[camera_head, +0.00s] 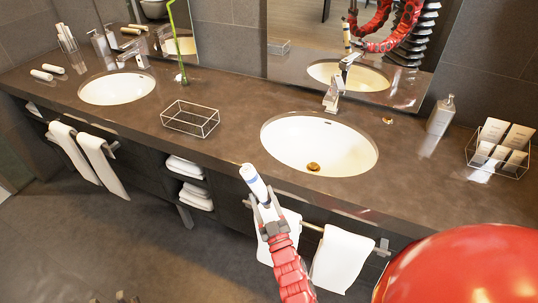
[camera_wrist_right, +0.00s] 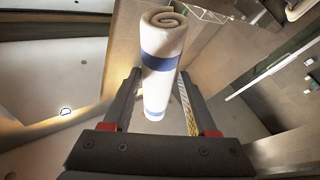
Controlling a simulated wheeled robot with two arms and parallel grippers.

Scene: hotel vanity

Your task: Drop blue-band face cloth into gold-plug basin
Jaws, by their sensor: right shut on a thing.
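The rolled white face cloth with a blue band (camera_head: 254,182) is held upright and slightly tilted in my right gripper (camera_head: 265,208). In the right wrist view the cloth (camera_wrist_right: 163,65) stands between the two fingers (camera_wrist_right: 160,105), its spiral end up and its blue band clear. The gold-plug basin (camera_head: 345,150) is the right-hand white oval sink, with a gold plug (camera_head: 313,167) in its bottom. The cloth is in front and left of this basin, apart from it in the picture. Small dark tips at the bottom left edge may be my left gripper (camera_head: 125,298).
A chrome faucet (camera_head: 333,95) stands behind the basin. A wire basket (camera_head: 191,120) sits left of it, and a second basin (camera_head: 117,88) is farther left. A dispenser (camera_head: 440,115) and a rack of packets (camera_head: 500,150) stand right. White towels (camera_head: 340,260) hang below the counter.

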